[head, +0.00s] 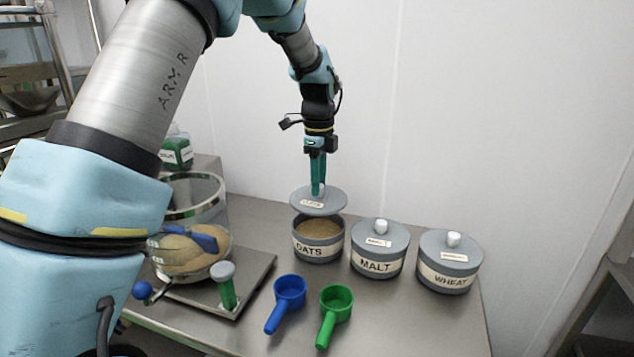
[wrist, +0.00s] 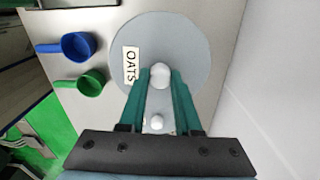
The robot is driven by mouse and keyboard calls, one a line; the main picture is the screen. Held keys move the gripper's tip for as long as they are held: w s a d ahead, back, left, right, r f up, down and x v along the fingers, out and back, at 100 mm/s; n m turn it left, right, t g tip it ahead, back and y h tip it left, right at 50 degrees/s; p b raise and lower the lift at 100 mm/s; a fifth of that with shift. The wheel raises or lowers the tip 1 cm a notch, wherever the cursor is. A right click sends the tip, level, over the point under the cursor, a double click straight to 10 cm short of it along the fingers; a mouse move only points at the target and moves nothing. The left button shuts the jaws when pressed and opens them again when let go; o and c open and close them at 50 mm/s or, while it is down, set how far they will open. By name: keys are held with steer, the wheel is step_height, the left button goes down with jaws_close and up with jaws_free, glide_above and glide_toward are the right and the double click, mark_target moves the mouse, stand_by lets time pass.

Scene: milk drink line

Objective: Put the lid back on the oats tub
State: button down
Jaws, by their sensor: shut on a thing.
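The oats tub (head: 318,247) stands on the steel table, its top uncovered and tan oats showing inside. The grey oats lid (head: 333,205) is held above the tub, apart from it, slightly back of the opening. My gripper (head: 318,190) points down and is shut on the lid's white knob. In the wrist view my gripper (wrist: 160,80) has a finger on each side of the knob. The lid (wrist: 185,40), with its OATS label, hides the tub there.
The lidded malt tub (head: 378,258) and wheat tub (head: 448,272) stand to the right. A blue scoop (head: 290,290) and a green scoop (head: 336,302) lie in front. A glass bowl (head: 215,225) with powder stands left, near a green-handled post (head: 226,285).

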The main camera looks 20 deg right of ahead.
mark_target(319, 197)
steer(key=shift+f+b, duration=1.6)
steer(key=shift+f, duration=0.5)
steer(key=shift+f+b, duration=0.45)
steer(key=shift+f, duration=0.6)
steer(key=shift+r+p, duration=0.1)
steer(key=shift+p, duration=0.25)
steer(key=shift+f, duration=0.25)
stand_by(0.3)
steer(key=c, duration=0.5)
jaws_free()
steer(key=shift+o, duration=0.2)
